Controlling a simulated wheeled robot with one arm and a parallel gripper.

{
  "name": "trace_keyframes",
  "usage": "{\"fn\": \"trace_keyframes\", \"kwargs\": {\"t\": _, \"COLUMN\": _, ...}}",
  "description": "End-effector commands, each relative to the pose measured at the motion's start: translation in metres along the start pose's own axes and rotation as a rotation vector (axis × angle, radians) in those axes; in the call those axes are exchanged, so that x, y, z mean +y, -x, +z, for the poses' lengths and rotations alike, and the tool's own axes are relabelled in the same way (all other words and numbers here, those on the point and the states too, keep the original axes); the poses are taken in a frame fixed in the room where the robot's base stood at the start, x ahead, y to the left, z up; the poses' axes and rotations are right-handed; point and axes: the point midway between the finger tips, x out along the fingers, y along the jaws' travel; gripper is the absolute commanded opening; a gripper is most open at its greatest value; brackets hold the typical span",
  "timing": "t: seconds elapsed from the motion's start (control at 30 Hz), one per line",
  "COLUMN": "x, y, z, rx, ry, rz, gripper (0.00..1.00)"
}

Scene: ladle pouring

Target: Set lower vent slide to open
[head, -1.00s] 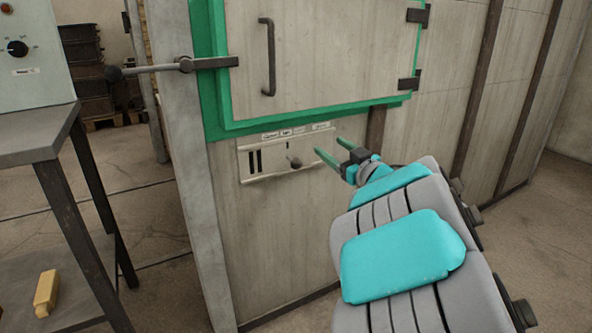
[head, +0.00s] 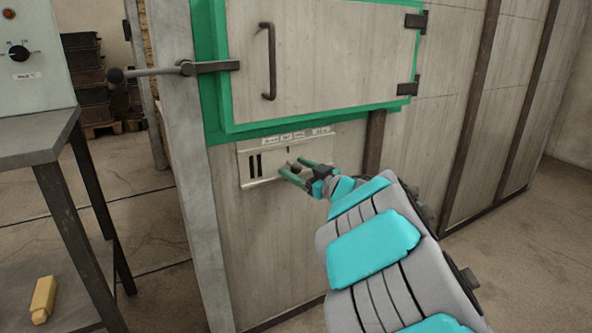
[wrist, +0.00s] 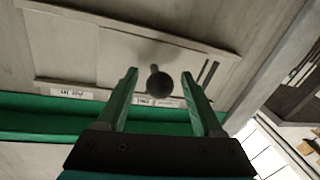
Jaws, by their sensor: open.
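The lower vent slide (head: 270,160) is a pale plate on the furnace front below the green-framed door, with dark vertical slots at its left end in the head view. Its dark round knob (wrist: 159,84) shows in the wrist view between my fingers. My gripper (head: 291,167) is open, its green fingers on either side of the knob, with a visible gap to each in the wrist view (wrist: 160,74). In the head view the fingers partly hide the knob.
The furnace door (head: 330,60) with a dark handle (head: 268,60) is shut above the slide. A latch lever (head: 150,71) sticks out left. A metal table (head: 40,140) stands at left, with a yellow block (head: 43,298) on its lower shelf.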

Motion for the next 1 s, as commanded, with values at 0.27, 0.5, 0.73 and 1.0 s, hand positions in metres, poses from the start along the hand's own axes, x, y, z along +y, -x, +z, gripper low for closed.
{"fn": "trace_keyframes", "kwargs": {"t": 0.27, "x": 0.0, "y": -0.0017, "z": -0.0006, "rx": 0.0, "ry": 0.0, "rz": 0.0, "gripper": 0.65}}
{"fn": "trace_keyframes", "kwargs": {"t": 0.5, "x": 0.0001, "y": -0.0016, "z": -0.0006, "rx": 0.0, "ry": 0.0, "rz": 0.0, "gripper": 0.38}}
{"fn": "trace_keyframes", "kwargs": {"t": 0.73, "x": 0.0001, "y": -0.0016, "z": -0.0005, "rx": 0.0, "ry": 0.0, "rz": 0.0, "gripper": 0.12}}
{"fn": "trace_keyframes", "kwargs": {"t": 1.0, "x": 0.0001, "y": -0.0016, "z": -0.0005, "rx": 0.0, "ry": 0.0, "rz": 0.0, "gripper": 0.0}}
